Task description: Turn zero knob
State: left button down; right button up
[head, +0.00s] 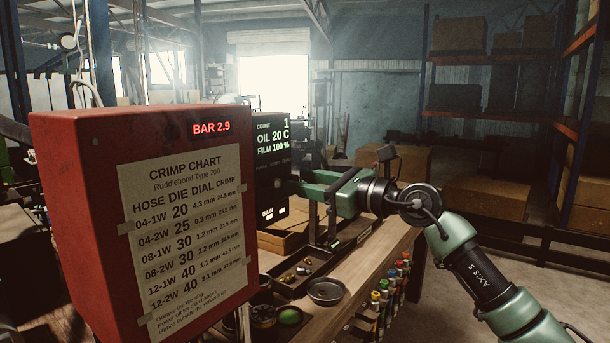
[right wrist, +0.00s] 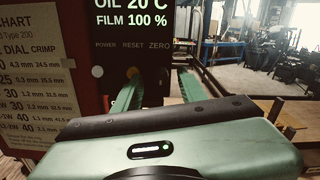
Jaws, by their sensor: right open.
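The black control panel (head: 271,160) stands right of the red crimper box, with a lit display above. In the right wrist view the panel (right wrist: 185,32) carries the labels POWER, RESET and ZERO. The zero knob is not clearly visible; the area under its label is dark and lies between my fingers. My right gripper (head: 296,181) reaches in from the right, its fingertips close to the panel face. In the right wrist view the gripper (right wrist: 158,76) has its green fingers apart, below the ZERO label. I cannot tell whether they touch anything. My left gripper is out of view.
The red crimper box (head: 85,135) with its crimp chart (head: 185,215) fills the left. Below my right gripper, the wooden bench (head: 350,280) holds a tray of small fittings (head: 297,272) and a round dish (head: 326,291). Coloured-top bottles (head: 384,290) line the bench's right side.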

jog(key=shift+w, duration=0.1)
grip_shut()
jog(key=shift+m, duration=0.3)
jog(key=m, duration=0.3)
jog(key=shift+p, duration=0.35)
jog(key=shift+m+p, duration=0.65)
jog(key=shift+m, duration=1.35)
grip_release()
